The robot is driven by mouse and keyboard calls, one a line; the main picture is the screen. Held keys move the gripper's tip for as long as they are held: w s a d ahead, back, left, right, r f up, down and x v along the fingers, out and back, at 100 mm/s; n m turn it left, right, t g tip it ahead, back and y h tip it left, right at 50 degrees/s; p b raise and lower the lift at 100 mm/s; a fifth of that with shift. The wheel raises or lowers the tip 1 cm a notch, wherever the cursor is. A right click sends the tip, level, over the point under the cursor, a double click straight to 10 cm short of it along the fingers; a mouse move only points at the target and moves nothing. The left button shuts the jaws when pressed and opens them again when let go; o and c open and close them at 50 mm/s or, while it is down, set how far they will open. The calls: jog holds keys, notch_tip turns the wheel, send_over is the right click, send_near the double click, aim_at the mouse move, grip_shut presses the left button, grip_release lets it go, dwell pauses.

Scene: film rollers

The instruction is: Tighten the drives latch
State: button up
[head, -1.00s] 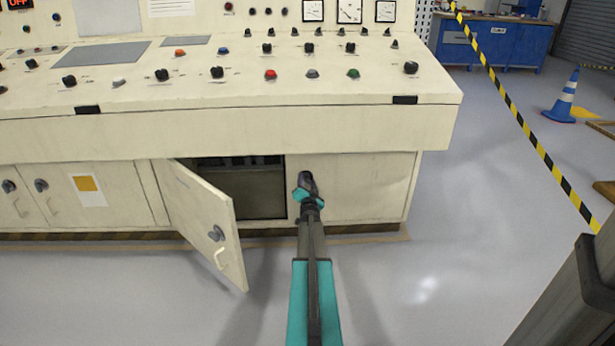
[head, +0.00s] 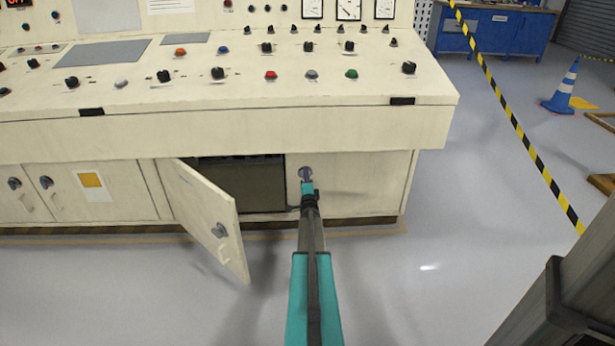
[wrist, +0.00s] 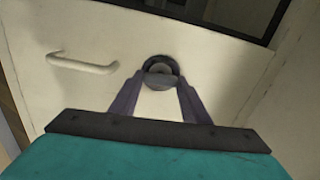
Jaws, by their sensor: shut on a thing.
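A dark round latch (head: 305,172) sits on the closed cream cabinet door (head: 370,180) right of an open compartment. My gripper (head: 306,181) is at this latch in the head view and partly covers it. In the wrist view, the two purple-grey fingers (wrist: 160,88) are on either side of the latch (wrist: 160,72), shut on its grey knob. A pale bar handle (wrist: 82,63) on the same door is left of the fingers, apart from them. No label naming the latch is readable.
The neighbouring door (head: 205,215) stands open toward me, just left of my arm, with its own latch (head: 219,230). The dark compartment (head: 242,183) is behind it. The control desk (head: 230,125) overhangs the doors. Clear grey floor (head: 455,230) lies to the right.

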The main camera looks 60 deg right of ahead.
jog(key=shift+w+a, duration=0.2)
jog(key=shift+w, duration=0.05)
jog(key=o, duration=1)
jog(key=shift+o, duration=0.2)
jog(key=shift+s+d, duration=0.1)
jog(key=shift+s, duration=0.1)
jog(key=p+v, duration=0.2)
jog(key=v, duration=1.1)
jog(key=shift+a, duration=0.4)
jog(key=shift+s, duration=0.15)
